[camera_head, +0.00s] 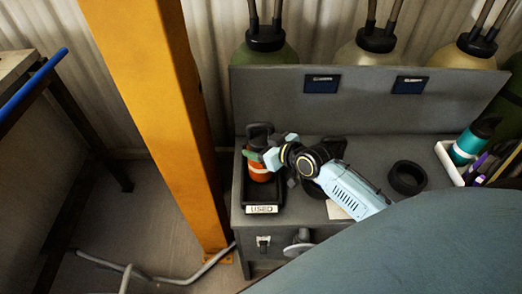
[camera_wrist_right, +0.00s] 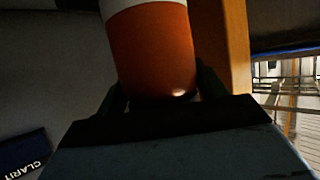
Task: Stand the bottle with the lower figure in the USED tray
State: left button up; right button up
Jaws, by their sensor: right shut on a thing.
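An orange bottle (camera_head: 258,168) with a pale band and a dark top stands about upright inside the black tray labelled USED (camera_head: 262,209). My right gripper (camera_head: 262,160) is shut on the bottle at the tray. In the right wrist view the orange bottle (camera_wrist_right: 152,50) fills the space between the dark fingers. Whether its base touches the tray floor is hidden. A teal bottle (camera_head: 466,146) with a dark top stands in a white holder (camera_head: 446,157) at the right. No figure can be read on either bottle. My left gripper does not show.
A black ring (camera_head: 407,177) lies on the grey bench right of my right arm. A grey back panel (camera_head: 350,108) with two dark labels rises behind, with large bottles beyond it. A yellow post (camera_head: 160,110) stands close left of the tray.

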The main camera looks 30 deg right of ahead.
jog(key=shift+f, duration=0.75)
jog(key=shift+f, duration=0.15)
jog(key=o, duration=1.4)
jog(key=shift+f, duration=0.1)
jog(key=v, duration=1.2)
jog(key=shift+p, duration=0.4)
